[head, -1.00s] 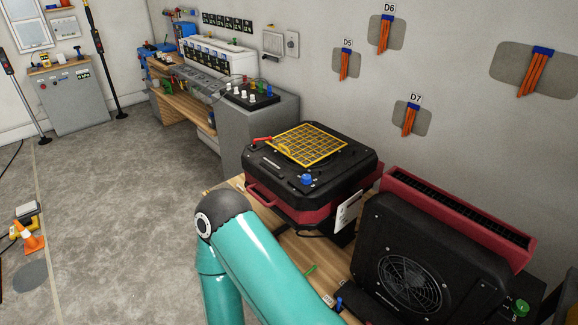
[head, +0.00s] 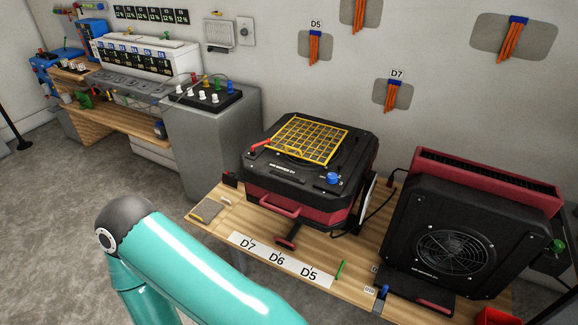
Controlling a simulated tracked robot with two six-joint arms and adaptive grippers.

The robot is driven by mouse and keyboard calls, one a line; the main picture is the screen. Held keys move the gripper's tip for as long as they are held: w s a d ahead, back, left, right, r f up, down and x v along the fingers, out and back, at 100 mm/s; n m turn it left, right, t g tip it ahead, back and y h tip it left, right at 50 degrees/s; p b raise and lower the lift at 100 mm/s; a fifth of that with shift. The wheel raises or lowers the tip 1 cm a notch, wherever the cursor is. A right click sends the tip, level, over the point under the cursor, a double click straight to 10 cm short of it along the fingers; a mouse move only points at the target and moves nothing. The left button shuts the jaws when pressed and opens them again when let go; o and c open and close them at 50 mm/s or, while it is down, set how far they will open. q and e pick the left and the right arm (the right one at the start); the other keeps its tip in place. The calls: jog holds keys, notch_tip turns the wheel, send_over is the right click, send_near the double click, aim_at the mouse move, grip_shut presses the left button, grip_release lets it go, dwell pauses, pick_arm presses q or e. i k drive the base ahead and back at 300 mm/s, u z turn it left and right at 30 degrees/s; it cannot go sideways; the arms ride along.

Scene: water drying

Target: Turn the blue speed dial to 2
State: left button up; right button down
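The blue speed dial (head: 333,179) sits on the top front right corner of a black and red machine (head: 350,150) on the wooden bench. Its marking and pointer are too small to read. A yellow grille (head: 306,140) covers the machine's top, and a red lever (head: 261,146) is at its left. A teal arm of mine crosses the lower left of the head view. Its gripper is outside the frame, and the other gripper is not in view either.
A black fan unit (head: 480,240) with a red top stands right of the machine. A label strip reading D7, D6, D5 (head: 275,259) and a green stick (head: 340,270) lie on the bench front. A grey cabinet (head: 225,150) with a black knob box stands behind left.

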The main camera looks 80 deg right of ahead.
aim_at(331, 178)
jog(key=u, duration=0.3)
jog(key=i, duration=0.65)
jog(key=z, duration=1.55)
jog(key=i, duration=0.2)
jog(key=z, duration=2.3)
jog(key=k, duration=0.6)
jog(key=z, duration=0.3)
jog(key=i, duration=1.6)
jog(key=u, duration=0.25)
